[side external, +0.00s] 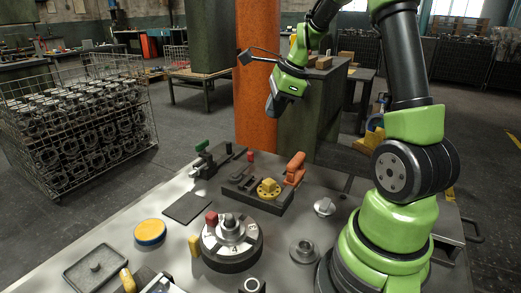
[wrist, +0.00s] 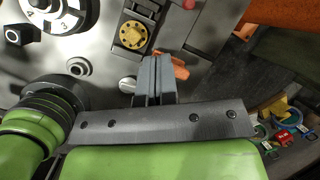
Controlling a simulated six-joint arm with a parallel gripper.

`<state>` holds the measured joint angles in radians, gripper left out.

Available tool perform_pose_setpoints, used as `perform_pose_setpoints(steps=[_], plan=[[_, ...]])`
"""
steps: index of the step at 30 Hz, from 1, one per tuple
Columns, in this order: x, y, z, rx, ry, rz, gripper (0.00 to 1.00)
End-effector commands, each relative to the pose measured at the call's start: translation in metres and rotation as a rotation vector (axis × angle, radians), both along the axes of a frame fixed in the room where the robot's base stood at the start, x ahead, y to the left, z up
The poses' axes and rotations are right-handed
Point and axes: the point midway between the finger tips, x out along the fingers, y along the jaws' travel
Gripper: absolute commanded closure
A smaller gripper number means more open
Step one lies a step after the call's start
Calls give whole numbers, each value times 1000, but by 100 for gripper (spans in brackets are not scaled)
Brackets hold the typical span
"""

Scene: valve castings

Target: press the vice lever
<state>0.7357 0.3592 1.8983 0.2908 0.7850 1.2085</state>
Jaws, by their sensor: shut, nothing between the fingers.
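My gripper (side external: 272,106) is above the back of the bench in the side view, apart from everything on it. In the wrist view its two grey fingers (wrist: 155,58) lie together, with nothing between them. A dark clamp-like device (side external: 207,165) with a green-tipped lever (side external: 202,146) stands at the back left of the bench; I cannot tell for sure that it is the vice. A red-knobbed lever (side external: 250,157) stands upright on a dark fixture (side external: 272,203). An orange handle (side external: 295,167) is at that fixture's right end; in the wrist view the fingers partly cover it (wrist: 178,67).
A yellow handwheel (side external: 268,188) sits on the fixture. A numbered dial (side external: 232,243) with a red block, a grey knob (side external: 324,207) and a flanged ring (side external: 304,251) stand in front. An orange pillar (side external: 257,100) rises behind the bench. A blue-yellow disc (side external: 150,232) lies left.

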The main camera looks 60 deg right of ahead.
Motion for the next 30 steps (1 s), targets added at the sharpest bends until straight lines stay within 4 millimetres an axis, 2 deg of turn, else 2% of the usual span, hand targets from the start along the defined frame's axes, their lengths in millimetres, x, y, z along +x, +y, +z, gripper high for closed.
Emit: perform_pose_setpoints(steps=[1,3,9,23,26,30], plan=[[-2,-16,-14,45,17,-103,100],[-5,-32,-28,96,31,-222,100],[-12,-57,-51,178,51,-417,100],[-12,-59,-56,189,53,-441,100],[-9,-58,-64,190,55,-440,100],[0,-56,-86,192,58,-439,100]])
